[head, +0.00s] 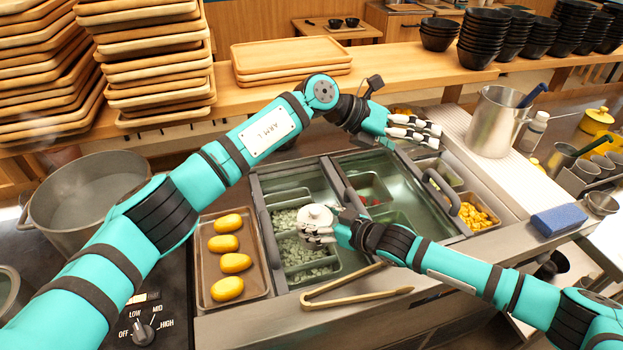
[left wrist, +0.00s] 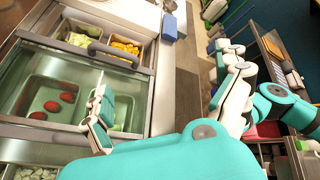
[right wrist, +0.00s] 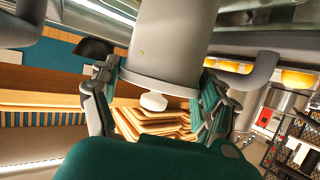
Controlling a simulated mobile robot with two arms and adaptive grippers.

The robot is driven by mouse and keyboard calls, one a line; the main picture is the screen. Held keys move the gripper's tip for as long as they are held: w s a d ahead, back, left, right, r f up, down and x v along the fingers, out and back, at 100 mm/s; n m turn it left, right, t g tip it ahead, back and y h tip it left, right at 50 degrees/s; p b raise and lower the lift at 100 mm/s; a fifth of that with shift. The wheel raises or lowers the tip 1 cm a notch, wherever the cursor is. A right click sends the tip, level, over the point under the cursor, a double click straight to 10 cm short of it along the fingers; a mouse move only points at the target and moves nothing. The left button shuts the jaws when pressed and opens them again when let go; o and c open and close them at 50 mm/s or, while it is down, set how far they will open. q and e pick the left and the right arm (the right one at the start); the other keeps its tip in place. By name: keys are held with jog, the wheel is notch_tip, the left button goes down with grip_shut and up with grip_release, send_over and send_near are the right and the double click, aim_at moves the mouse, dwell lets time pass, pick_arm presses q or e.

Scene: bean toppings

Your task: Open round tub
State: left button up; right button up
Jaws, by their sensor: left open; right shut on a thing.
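A pale round tub (head: 318,214) stands over the compartments of green bits in the left food well in the head view. In the right wrist view the tub (right wrist: 172,40) is a grey cylinder, seen upside down, with its lid (right wrist: 158,84) on and a white knob (right wrist: 153,101). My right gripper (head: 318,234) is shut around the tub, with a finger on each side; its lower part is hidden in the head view. My left gripper (head: 432,130) is open and empty above the far right of the wells, apart from the tub.
A tray of yellow oval items (head: 264,282) lies left of the wells, and wooden tongs (head: 342,287) lie in front. A steel pot (head: 497,122) and a blue sponge (head: 559,220) are at the right. Tray stacks (head: 157,62) and black bowls (head: 482,38) line the back counter.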

pick_arm(q)
jog(key=w+r+n+t+h, duration=0.35)
jog(key=r+n, duration=0.25)
jog(key=r, duration=0.2)
jog(key=w+r+n+t+h, duration=0.2)
jog(key=w+r+n+t, duration=0.25)
jog(key=r, duration=0.35)
jog(key=w+a+f+n+t+y, duration=0.1)
jog(key=w+a+n+t+y, duration=0.4)
jog(key=n, duration=0.4)
jog(key=w+a+f+n+t+y, duration=0.1)
jog(key=w+a+n+t+y, duration=0.2)
jog(key=a+n+y, duration=0.45)
jog(key=n+g+y, duration=0.4)
jog(key=n+g, duration=0.6)
jog(key=g, duration=0.6)
send_near(315, 210)
jog(key=f, duration=0.3)
jog(key=w+f, duration=0.1)
jog(key=f, duration=0.3)
jog(key=d+f, duration=0.1)
jog(key=f, duration=0.2)
jog(key=shift+w+f, duration=0.2)
